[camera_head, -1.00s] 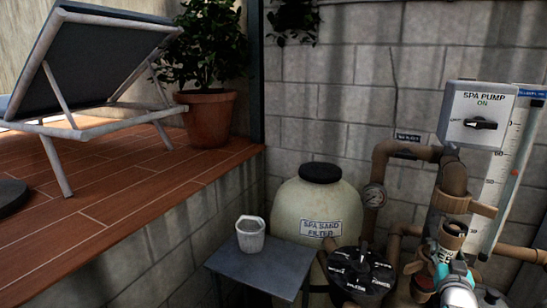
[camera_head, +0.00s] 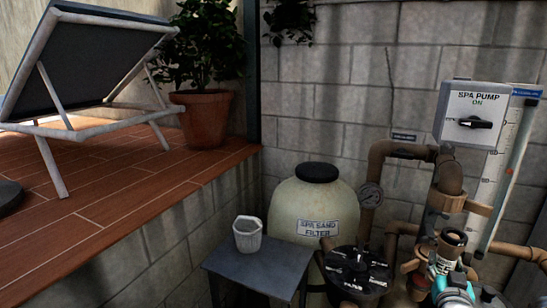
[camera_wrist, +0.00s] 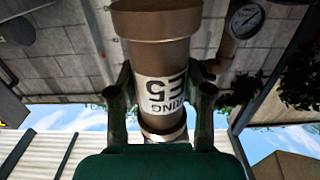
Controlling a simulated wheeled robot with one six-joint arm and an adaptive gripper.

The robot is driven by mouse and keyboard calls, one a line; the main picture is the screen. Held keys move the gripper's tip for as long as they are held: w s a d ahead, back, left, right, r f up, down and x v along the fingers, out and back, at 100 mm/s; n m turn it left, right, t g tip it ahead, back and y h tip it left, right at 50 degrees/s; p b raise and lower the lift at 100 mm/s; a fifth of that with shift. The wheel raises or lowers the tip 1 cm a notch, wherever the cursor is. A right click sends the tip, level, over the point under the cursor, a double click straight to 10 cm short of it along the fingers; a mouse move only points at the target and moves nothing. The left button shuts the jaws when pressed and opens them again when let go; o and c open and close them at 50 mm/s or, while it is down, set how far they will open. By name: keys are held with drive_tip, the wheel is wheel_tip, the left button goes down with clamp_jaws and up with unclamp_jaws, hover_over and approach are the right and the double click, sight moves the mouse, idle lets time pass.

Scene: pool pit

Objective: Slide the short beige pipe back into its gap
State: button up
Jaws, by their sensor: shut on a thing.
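The short beige pipe (camera_head: 449,248) shows at the lower right of the head view, its dark open end facing up. It stands in front of the brown pipework (camera_head: 450,178). In the wrist view the short pipe (camera_wrist: 162,60) runs up the middle, with a white label reading upside down and a wider brown collar (camera_wrist: 150,20) at its upper end. My gripper (camera_wrist: 161,92) has one dark finger on each side of the pipe and is shut on it. My teal gripper (camera_head: 446,270) is partly cut off in the head view. The gap itself is not clearly visible.
A spa sand filter (camera_head: 312,205) and a black-lidded pump strainer (camera_head: 357,268) stand left of the pipes. The switch box (camera_head: 470,112) and a gauge tube (camera_head: 510,150) are on the wall behind.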

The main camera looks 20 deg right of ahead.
drive_tip(key=shift+s+a, duration=0.1)
drive_tip(key=shift+s, duration=0.05)
idle(0.4)
drive_tip(key=shift+w+a+x, duration=0.15)
drive_tip(key=shift+x, duration=0.8)
drive_tip(key=shift+w+a+x, duration=0.1)
drive_tip(key=shift+w+x, duration=0.05)
drive_tip(key=shift+x, duration=0.8)
drive_tip(key=shift+x, duration=3.8)
idle(1.8)
